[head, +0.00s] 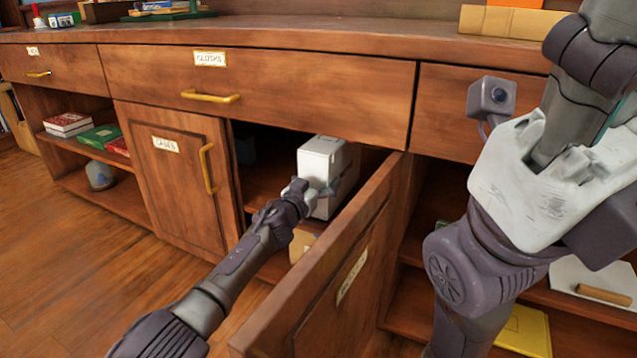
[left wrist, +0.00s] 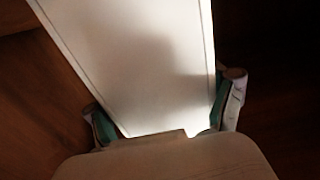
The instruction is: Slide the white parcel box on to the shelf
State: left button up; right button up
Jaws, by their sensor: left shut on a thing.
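The white parcel box (head: 322,165) stands upright in the opening of the middle cupboard, at the height of its upper shelf (head: 262,190). My left gripper (head: 314,190) reaches in through the opening and is shut on the box near its lower front. In the left wrist view the white parcel box (left wrist: 135,60) fills the middle, with a fingertip of my left gripper (left wrist: 165,120) against each side. The box's underside and far end are hidden. My right arm crosses the right side of the head view, but its fingertips cannot be made out.
The open cupboard door (head: 330,270) swings out just right of my left arm. A closed door (head: 172,180) with a yellow handle is on the left. A drawer (head: 260,90) runs above the opening. A tan box (head: 301,245) sits on the lower shelf below the parcel.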

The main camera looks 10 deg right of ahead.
pick_arm(q)
jog(key=o, duration=1.3)
jog(key=shift+r, duration=0.1)
jog(key=shift+a, duration=0.1)
jog(key=shift+s+a+r, duration=0.1)
jog(key=shift+a+r, duration=0.1)
jog(key=shift+a, duration=0.2)
jog(key=shift+s+a, duration=0.25)
jog(key=shift+s, duration=0.05)
jog(key=v, duration=1)
jog(key=shift+s+d+f, duration=0.15)
jog(key=shift+s+f, duration=0.1)
jog(key=shift+s, duration=0.2)
